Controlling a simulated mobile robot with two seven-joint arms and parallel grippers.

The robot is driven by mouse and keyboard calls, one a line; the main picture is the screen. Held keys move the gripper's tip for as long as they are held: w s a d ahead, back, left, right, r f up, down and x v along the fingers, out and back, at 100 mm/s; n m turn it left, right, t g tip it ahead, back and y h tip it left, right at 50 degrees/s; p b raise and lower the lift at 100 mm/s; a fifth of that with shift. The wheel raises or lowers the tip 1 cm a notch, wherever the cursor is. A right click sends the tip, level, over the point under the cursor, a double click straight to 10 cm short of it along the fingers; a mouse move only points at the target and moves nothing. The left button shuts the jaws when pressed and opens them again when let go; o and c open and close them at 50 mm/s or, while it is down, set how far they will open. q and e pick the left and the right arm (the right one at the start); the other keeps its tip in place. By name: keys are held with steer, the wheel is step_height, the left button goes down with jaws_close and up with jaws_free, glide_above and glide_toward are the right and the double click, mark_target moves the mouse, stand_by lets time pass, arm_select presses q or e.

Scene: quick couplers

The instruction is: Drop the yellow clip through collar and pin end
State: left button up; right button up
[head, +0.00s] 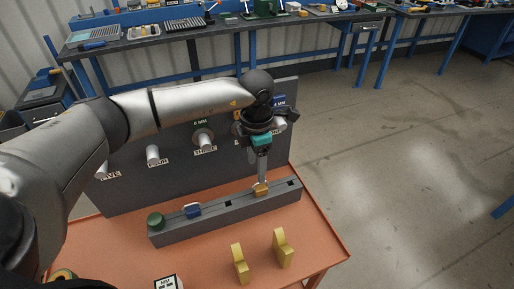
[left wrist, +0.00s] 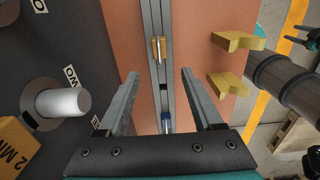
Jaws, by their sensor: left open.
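The yellow clip (head: 261,190) stands in a slot of the long grey rack (head: 222,222), toward its right end. In the left wrist view the clip (left wrist: 159,48) lies centred just beyond the fingertips. My left gripper (head: 262,180) points down over it in the head view. In the left wrist view the gripper (left wrist: 160,74) is open, with one finger on each side of the rack line and nothing held. Grey pins stick out from the dark panel, such as the one labelled THREE (head: 204,138); a large pin end (left wrist: 65,102) shows near the label TWO.
A blue clip (head: 193,210) and a green knob (head: 156,220) sit on the rack's left part. Two yellow brackets (head: 240,265) (head: 283,248) stand on the orange table (head: 205,262) in front. The dark panel (head: 128,190) rises behind the rack.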

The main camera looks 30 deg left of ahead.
mark_target(257, 184)
arm_select(q)
step_height(257, 184, down, 7)
steer(key=shift+f, duration=0.1)
steer(key=shift+f+b, duration=0.3)
steer(key=shift+f, duration=0.2)
arm_select(e)
steer(key=shift+w+a+f, duration=0.1)
steer(key=shift+w+f, duration=0.15)
steer(key=shift+w, duration=0.75)
arm_select(q)
steer(key=shift+c, duration=0.4)
jaws_close()
arm_select(e)
steer(key=shift+s, duration=0.15)
